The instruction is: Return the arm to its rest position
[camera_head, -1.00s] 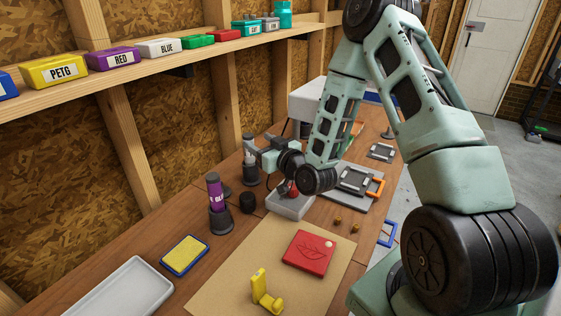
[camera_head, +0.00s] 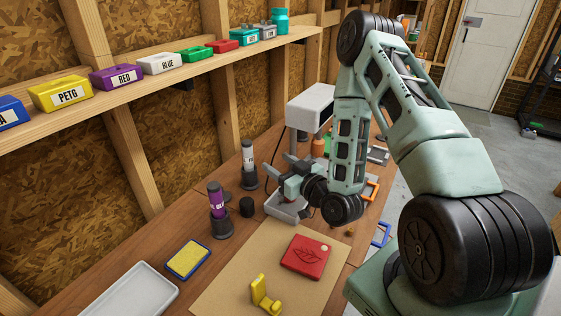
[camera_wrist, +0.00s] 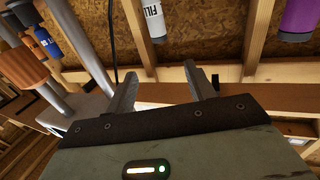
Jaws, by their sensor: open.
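My pale green arm is folded over the right side of the bench, its forearm (camera_head: 347,150) hanging down. My gripper (camera_head: 277,172) points left, above the grey tray-like base near the bench's middle, with its jaws apart. In the wrist view the two grey fingers of my gripper (camera_wrist: 162,82) stand apart with nothing between them. The part of the bench behind my forearm and wrist is partly hidden.
A bottle with a white label (camera_head: 248,160) and a purple bottle (camera_head: 215,196) stand upright left of my gripper. A red block (camera_head: 307,257) and yellow bracket (camera_head: 264,297) lie on a brown mat (camera_head: 225,292). A white boxy machine (camera_head: 311,108) stands behind my gripper.

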